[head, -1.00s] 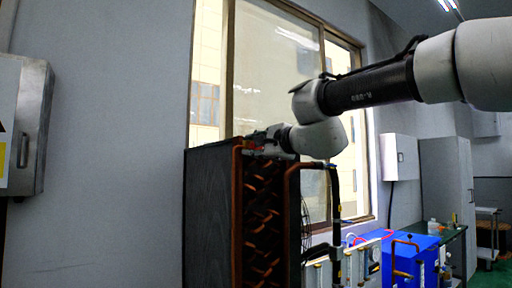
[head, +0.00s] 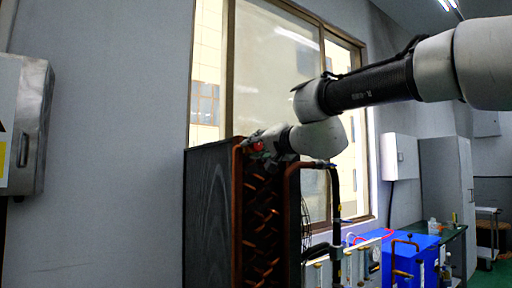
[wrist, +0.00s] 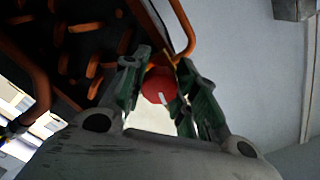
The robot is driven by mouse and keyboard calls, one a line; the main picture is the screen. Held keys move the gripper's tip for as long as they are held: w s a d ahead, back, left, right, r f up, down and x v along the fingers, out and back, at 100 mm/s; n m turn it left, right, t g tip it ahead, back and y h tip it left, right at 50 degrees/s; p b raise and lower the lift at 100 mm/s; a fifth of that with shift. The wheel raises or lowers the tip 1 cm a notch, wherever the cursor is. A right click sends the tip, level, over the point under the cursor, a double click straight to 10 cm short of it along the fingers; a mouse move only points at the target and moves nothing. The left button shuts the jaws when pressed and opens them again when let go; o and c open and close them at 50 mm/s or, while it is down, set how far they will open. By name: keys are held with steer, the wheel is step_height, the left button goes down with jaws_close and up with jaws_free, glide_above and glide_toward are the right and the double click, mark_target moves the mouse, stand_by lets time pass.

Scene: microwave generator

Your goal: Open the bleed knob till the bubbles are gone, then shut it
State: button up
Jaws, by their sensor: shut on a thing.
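The bleed knob (wrist: 157,84) is a red round knob with a white line on its face. It sits between the two green-padded fingers of my gripper (wrist: 163,75) in the wrist view, and my gripper is shut on it. In the head view the red knob (head: 258,146) shows at the top of a dark coil unit (head: 210,215), beside a copper pipe, with my gripper (head: 265,139) at it. No bubbles can be made out in either view.
Copper pipes (head: 237,190) run close below and beside my gripper. A window (head: 280,80) and wall are behind. A blue unit with a gauge (head: 408,262) stands at the lower right. A metal wall box (head: 30,125) hangs at the left.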

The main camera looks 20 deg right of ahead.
steer(key=n, duration=0.4)
steer(key=shift+f, duration=0.1)
steer(key=shift+f+n, duration=0.1)
steer(key=shift+n, duration=2.1)
steer(key=o, duration=1)
steer(key=v, duration=0.7)
steer(key=shift+s+d, duration=0.1)
steer(key=shift+s, duration=0.1)
